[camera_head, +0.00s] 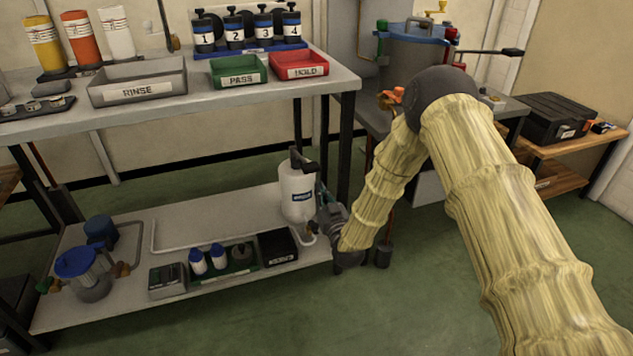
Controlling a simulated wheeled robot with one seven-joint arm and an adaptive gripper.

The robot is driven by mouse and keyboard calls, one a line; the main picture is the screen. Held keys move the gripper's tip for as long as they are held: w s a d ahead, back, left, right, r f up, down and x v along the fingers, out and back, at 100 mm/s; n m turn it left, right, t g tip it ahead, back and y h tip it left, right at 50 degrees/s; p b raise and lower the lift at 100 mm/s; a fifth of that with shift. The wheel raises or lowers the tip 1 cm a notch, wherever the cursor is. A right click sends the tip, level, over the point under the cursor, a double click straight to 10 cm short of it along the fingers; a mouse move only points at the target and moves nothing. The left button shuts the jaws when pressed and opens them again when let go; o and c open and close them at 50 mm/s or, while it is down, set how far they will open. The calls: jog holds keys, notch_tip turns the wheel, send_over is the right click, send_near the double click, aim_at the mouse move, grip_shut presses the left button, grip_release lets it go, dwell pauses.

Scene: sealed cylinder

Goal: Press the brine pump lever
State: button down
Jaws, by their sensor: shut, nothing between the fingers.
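A white bottle (297,192) with a small blue label stands upright at the right end of the lower shelf. A black pump head with a lever (303,161) sits on top of it; this looks like the brine pump, but I cannot read the label. My gripper (322,198) is shut and empty, just right of the bottle and lower than the lever. It overlaps the bottle's right edge in the picture, and I cannot tell whether it touches. My sleeved arm hides the floor and part of the bench behind it.
A large blue-rimmed vessel (413,55) stands back right.

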jog(key=p+v, duration=0.1)
jog(key=v, duration=0.3)
jog(key=shift+s+d+r, duration=0.1)
jog(key=shift+s, duration=0.2)
dwell(0.6)
jog(key=s+d+f+m+g+h, duration=0.15)
jog(key=s+d+f+g, duration=0.3)
jog(key=s+f, duration=0.6)
jog(key=s+d+f+g+h, duration=0.25)
jog(key=s+f+g, duration=0.25)
jog(key=s+f, duration=0.6)
jog(key=s+d+f+m+g, duration=0.1)
jog(key=s+d+g, duration=0.2)
jog(key=s, duration=0.8)
jog(key=s+d+g+h, duration=0.1)
jog(key=s+d+g, duration=0.2)
jog(key=s, duration=0.8)
jog(key=s+d+f+m+g, duration=0.15)
jog(key=s+g, duration=0.25)
jog(key=s, duration=0.6)
notch_tip(320, 180, up, 34)
jog(key=p, duration=3.4)
jog(key=shift+d, duration=0.4)
